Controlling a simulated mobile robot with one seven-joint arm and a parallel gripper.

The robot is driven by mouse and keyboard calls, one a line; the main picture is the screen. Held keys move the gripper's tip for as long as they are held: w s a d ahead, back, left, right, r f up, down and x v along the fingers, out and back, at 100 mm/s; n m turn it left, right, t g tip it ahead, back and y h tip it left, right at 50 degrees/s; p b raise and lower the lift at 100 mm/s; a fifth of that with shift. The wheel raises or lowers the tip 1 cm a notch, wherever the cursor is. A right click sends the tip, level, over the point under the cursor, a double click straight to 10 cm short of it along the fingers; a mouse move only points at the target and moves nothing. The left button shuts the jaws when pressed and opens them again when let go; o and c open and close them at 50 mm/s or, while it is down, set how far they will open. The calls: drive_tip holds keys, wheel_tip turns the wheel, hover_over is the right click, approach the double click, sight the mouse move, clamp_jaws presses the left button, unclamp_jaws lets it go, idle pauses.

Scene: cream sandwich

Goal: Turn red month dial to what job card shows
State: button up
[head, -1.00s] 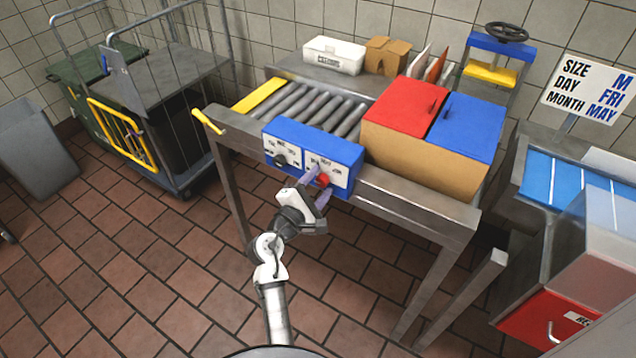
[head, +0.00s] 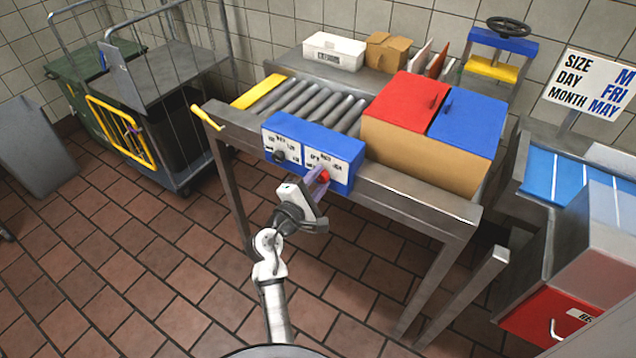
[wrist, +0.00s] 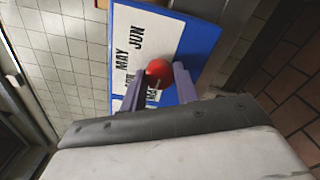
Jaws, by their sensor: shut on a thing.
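The job card (head: 594,85) stands at the right and reads SIZE M, DAY FRI, MONTH MAY. The blue dial box (head: 353,180) is mounted on the front edge of the steel table and carries two white label plates. The red month dial (head: 324,177) is on its right plate. It also shows in the wrist view (wrist: 159,72), where the labels MAY and JUN are readable beside it. My gripper (head: 319,183) is shut on the red dial, one finger on each side. The dial's pointer cannot be made out. A dark dial (head: 279,156) is on the left plate.
A box with red (head: 408,97) and blue (head: 466,122) lids stands on the table right of the dial box. Rollers (head: 317,105) lie behind it. A yellow lever (head: 208,117) juts out at the table's left corner. Floor in front is clear.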

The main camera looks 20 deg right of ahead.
drive_tip(key=m+b, duration=0.3)
drive_tip(key=m, duration=0.1)
drive_tip(key=shift+f+b, duration=0.25)
drive_tip(key=shift+b, duration=0.15)
drive_tip(key=m+b, duration=0.4)
drive_tip(key=shift+m, duration=0.4)
drive_tip(key=m+b, duration=0.4)
drive_tip(key=shift+r+m+b, duration=0.15)
drive_tip(key=shift+m+b, duration=1.35)
drive_tip(key=shift+m, duration=0.2)
drive_tip(key=shift+r, duration=0.1)
drive_tip(key=o, duration=1)
drive_tip(key=shift+c, duration=0.2)
drive_tip(key=shift+a, duration=0.1)
drive_tip(key=b+v, duration=0.2)
drive_tip(key=v, duration=1.1)
drive_tip(key=shift+s+a, duration=0.25)
